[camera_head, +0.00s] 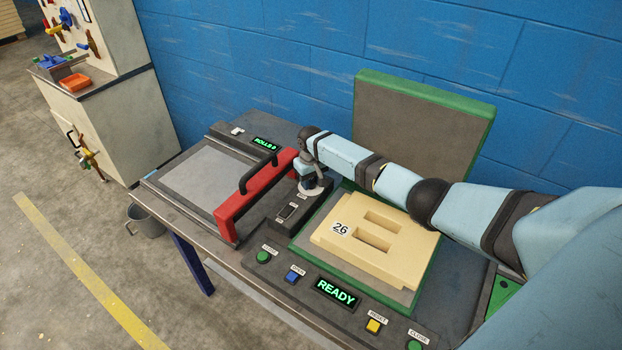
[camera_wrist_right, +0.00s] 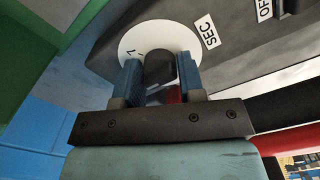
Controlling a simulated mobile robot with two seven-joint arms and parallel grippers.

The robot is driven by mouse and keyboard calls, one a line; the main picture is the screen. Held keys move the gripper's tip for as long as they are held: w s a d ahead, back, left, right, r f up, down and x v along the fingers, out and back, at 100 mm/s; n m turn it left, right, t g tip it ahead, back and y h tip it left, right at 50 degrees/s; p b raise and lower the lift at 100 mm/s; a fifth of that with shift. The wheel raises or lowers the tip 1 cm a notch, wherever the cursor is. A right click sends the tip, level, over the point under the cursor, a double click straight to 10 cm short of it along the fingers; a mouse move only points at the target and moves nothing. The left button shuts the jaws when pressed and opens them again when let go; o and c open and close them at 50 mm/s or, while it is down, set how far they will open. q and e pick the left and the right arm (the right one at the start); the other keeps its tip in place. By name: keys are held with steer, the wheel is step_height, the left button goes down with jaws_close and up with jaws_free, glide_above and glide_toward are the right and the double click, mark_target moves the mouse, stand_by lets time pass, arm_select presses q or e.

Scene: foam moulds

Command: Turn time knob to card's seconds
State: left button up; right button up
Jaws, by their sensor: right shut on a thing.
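The time knob is a dark grip on a white dial, labelled SEC in the right wrist view. My right gripper (camera_wrist_right: 160,78) has its two blue fingers on either side of the dark knob (camera_wrist_right: 160,68) and is shut on it. The white dial (camera_wrist_right: 138,38) shows a printed figure and a tick at its left; most other markings are hidden. In the head view my right gripper (camera_head: 312,184) points down over the dial (camera_head: 321,189) on a dark control box. My left gripper is out of view.
A green-edged press lid (camera_head: 425,120) stands open behind the mould. A red bar with a black handle (camera_head: 257,186) is left of the knob. A READY display (camera_head: 337,292) and coloured buttons line the front panel. A switch (camera_head: 288,211) sits near the knob.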

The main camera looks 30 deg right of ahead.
mark_target(311, 180)
stand_by(0.3)
steer(key=o, duration=0.9)
step_height(311, 180, up, 14)
steer(key=shift+f, duration=0.1)
stand_by(0.3)
